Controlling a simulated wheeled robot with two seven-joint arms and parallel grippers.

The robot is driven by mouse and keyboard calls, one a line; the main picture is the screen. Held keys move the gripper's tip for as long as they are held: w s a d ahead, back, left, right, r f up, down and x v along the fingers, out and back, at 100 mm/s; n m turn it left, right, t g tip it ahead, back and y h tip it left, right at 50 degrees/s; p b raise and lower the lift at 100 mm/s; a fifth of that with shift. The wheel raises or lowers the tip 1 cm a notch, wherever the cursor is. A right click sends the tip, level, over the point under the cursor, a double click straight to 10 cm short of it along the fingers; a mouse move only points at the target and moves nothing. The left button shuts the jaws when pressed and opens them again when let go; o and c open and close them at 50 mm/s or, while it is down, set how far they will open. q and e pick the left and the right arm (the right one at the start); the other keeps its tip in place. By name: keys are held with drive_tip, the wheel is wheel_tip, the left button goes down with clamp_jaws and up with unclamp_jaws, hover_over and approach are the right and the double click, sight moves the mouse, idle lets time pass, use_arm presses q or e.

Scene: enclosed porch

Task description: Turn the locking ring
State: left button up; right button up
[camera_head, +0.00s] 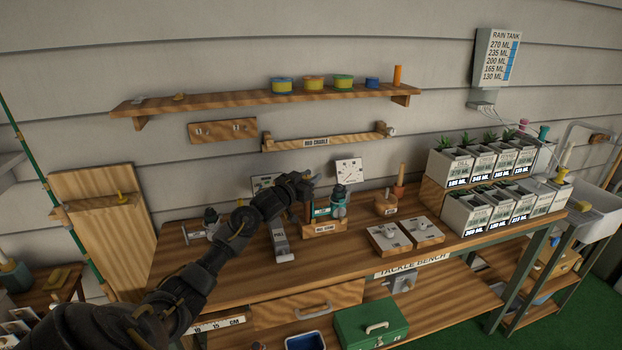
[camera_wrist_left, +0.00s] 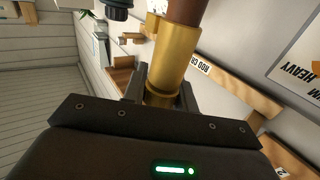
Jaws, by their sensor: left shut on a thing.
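A gold cylinder with a brown upper part (camera_wrist_left: 174,58) fills the middle of the left wrist view. Its gold lower ring sits between the fingers of my left gripper (camera_wrist_left: 160,98), which is shut on it; this looks like the locking ring. In the head view my left gripper (camera_head: 306,188) reaches over the bench to a labelled wooden stand (camera_head: 324,228), beside a teal and dark reel-like part (camera_head: 338,203). The gripper hides the gold ring there. My right gripper is not in view.
The wooden bench (camera_head: 235,262) carries a grey bracket (camera_head: 281,240), white dial blocks (camera_head: 390,238) and a wooden peg (camera_head: 386,205). Planter boxes (camera_head: 465,214) stand at right. A labelled rod cradle (camera_head: 330,142) and a shelf (camera_head: 230,99) are on the wall.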

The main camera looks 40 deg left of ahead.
use_arm(q)
drive_tip(key=shift+r+n+y, duration=0.1)
drive_tip(key=shift+n+y, duration=0.3)
drive_tip(key=shift+y, duration=0.2)
drive_tip(key=shift+a+n+y+p, duration=0.15)
drive_tip(key=shift+n+y+p, duration=0.2)
drive_tip(key=shift+y, duration=0.25)
drive_tip(key=o, duration=1)
drive_tip(key=shift+s, duration=0.1)
